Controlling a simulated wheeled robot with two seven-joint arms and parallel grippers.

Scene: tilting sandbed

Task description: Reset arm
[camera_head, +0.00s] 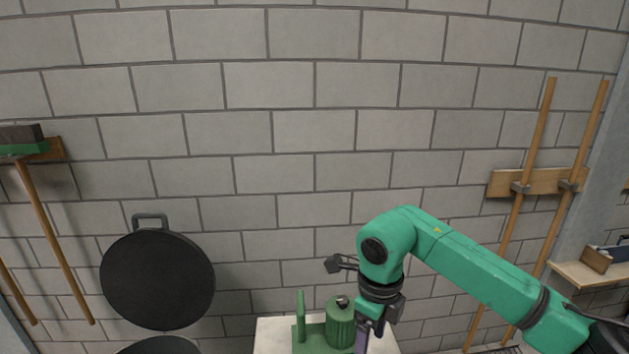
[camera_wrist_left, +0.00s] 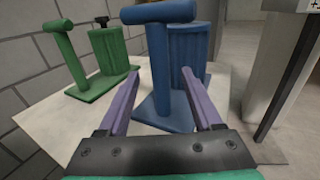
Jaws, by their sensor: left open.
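My left gripper (camera_wrist_left: 160,78) is open in the left wrist view, its two purple fingers well apart. A blue T-shaped post on a flat base (camera_wrist_left: 163,65) shows upright between the fingertips, its top bar above them; I cannot tell its depth. A blue ribbed cylinder (camera_wrist_left: 190,45) stands behind it. A green arm (camera_head: 480,262) enters the head view from the right and bends down at its wrist. Purple fingers (camera_head: 368,335) below it overlap the right side of a green ribbed cylinder (camera_head: 340,325) and are cut by the frame edge. I see no second gripper.
The white tabletop (camera_head: 272,330) holds a green T-shaped post (camera_head: 300,318) left of the green cylinder. A block wall (camera_head: 270,130) stands behind. A black pan (camera_head: 157,280) hangs at left. Wooden handles (camera_head: 530,170) and a shelf (camera_head: 590,275) are at right.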

